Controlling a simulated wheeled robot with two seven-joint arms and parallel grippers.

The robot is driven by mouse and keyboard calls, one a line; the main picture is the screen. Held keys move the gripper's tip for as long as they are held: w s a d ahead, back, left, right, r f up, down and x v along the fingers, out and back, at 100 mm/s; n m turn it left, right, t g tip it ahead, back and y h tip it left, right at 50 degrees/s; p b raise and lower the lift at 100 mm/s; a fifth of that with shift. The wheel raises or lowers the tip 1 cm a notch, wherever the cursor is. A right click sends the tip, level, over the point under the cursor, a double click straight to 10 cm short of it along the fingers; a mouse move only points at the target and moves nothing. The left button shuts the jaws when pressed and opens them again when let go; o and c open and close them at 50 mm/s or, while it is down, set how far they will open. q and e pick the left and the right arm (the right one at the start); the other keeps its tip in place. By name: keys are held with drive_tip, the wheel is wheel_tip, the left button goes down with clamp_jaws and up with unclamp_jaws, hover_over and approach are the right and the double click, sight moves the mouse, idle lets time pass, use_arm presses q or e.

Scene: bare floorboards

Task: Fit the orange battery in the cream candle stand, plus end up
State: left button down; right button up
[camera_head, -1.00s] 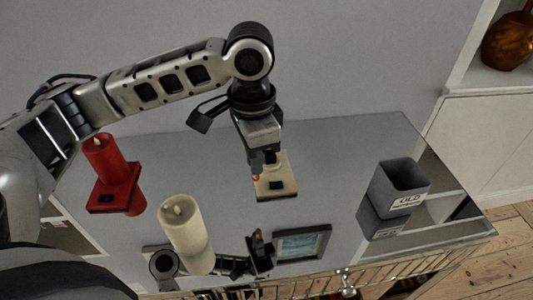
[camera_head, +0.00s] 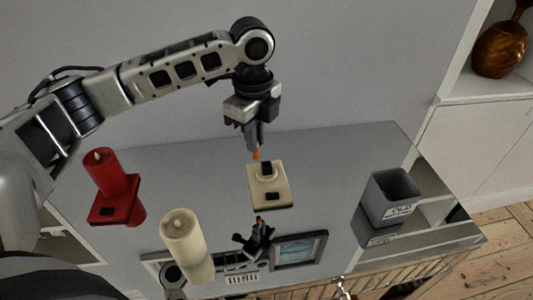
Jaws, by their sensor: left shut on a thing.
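The orange battery (camera_head: 256,154) is held point-down in my left gripper (camera_head: 256,147); only a small orange part shows below the fingers. The gripper is shut on it. The cream candle stand (camera_head: 284,198) is a square block with a raised round part and a dark patch at its back edge. The battery appears just above and behind that back edge, apart from the stand, though the exact gap is hard to judge. The battery's plus end cannot be made out. The cream candle (camera_head: 185,245) stands upright, separate, at the front left. My right gripper is not in view.
The glossy table (camera_head: 330,165) mirrors my arm and the objects. A red candle (camera_head: 108,175) stands on a red stand (camera_head: 103,214) at the left. A grey bin marked OLD (camera_head: 385,200) stands at the right. A framed screen (camera_head: 299,250) shows at the front. Clear tabletop lies between stand and bin.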

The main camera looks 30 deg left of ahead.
use_arm(q)
drive_tip(key=w+f, duration=0.4)
drive_tip(key=f, duration=0.1)
drive_tip(key=shift+w+f, duration=0.25)
drive_tip(key=f, duration=0.3)
drive_tip(key=shift+w, duration=0.2)
drive_tip(key=shift+f, duration=0.25)
drive_tip(key=shift+f, duration=0.15)
drive_tip(key=c, duration=1.5)
unclamp_jaws()
